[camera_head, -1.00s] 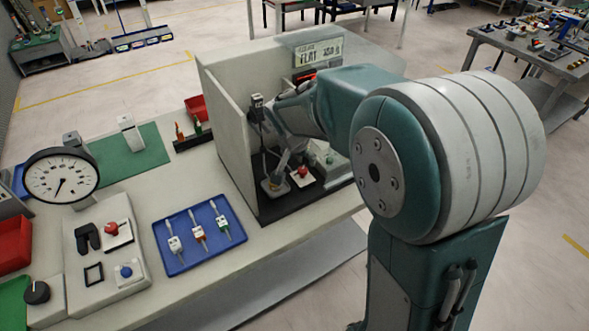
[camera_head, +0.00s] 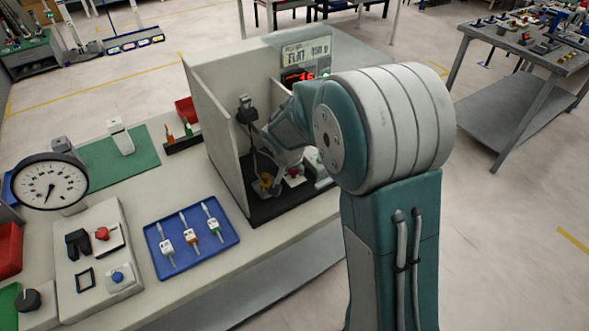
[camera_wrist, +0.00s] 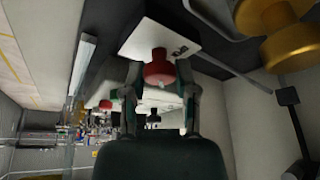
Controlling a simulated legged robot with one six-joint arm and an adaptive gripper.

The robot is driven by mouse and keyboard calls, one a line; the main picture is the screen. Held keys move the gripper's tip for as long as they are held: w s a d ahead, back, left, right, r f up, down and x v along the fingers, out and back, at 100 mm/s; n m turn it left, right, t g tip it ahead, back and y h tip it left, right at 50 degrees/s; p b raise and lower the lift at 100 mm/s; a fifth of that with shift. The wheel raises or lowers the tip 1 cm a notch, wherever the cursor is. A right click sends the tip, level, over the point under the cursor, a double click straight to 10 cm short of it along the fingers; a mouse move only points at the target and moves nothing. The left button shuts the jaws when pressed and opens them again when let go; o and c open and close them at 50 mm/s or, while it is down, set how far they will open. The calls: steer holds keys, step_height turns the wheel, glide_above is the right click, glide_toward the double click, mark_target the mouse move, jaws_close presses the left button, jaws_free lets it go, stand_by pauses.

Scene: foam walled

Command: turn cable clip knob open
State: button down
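In the wrist view a red knob (camera_wrist: 158,68) on a white plate (camera_wrist: 150,40) stands between the two fingers of my gripper (camera_wrist: 159,82). The fingers are apart, with a gap visible beside the knob. A large gold knob (camera_wrist: 278,32) shows at the upper right. In the head view the red knob (camera_head: 293,174) and gold knob (camera_head: 266,182) sit on the dark floor of the walled booth. My arm reaches into the booth and hides much of it. I cannot tell which of these is the cable clip knob.
The booth's pale left wall (camera_head: 215,130) stands close beside my arm, and a display (camera_head: 306,62) is at its back. Left on the bench are a blue tray (camera_head: 158,262) with several small parts, a dial gauge (camera_head: 50,184) and a green mat (camera_head: 100,160).

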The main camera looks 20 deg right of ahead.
steer(key=shift+s+a+f, duration=0.1)
steer(key=shift+f, duration=0.05)
steer(key=shift+s+n+y, duration=0.15)
steer(key=shift+n+y, duration=0.45)
steer(key=shift+n, duration=0.9)
steer(key=shift+f+n+t+y, duration=0.15)
steer(key=shift+n+y, duration=0.25)
steer(key=shift+n, duration=0.6)
steer(key=shift+r+n+t+y, duration=0.15)
steer(key=shift+n+y, duration=0.25)
steer(key=shift+n, duration=0.6)
steer(key=shift+f, duration=0.1)
steer(key=shift+c, duration=1.9)
jaws_free()
steer(key=shift+r, duration=0.25)
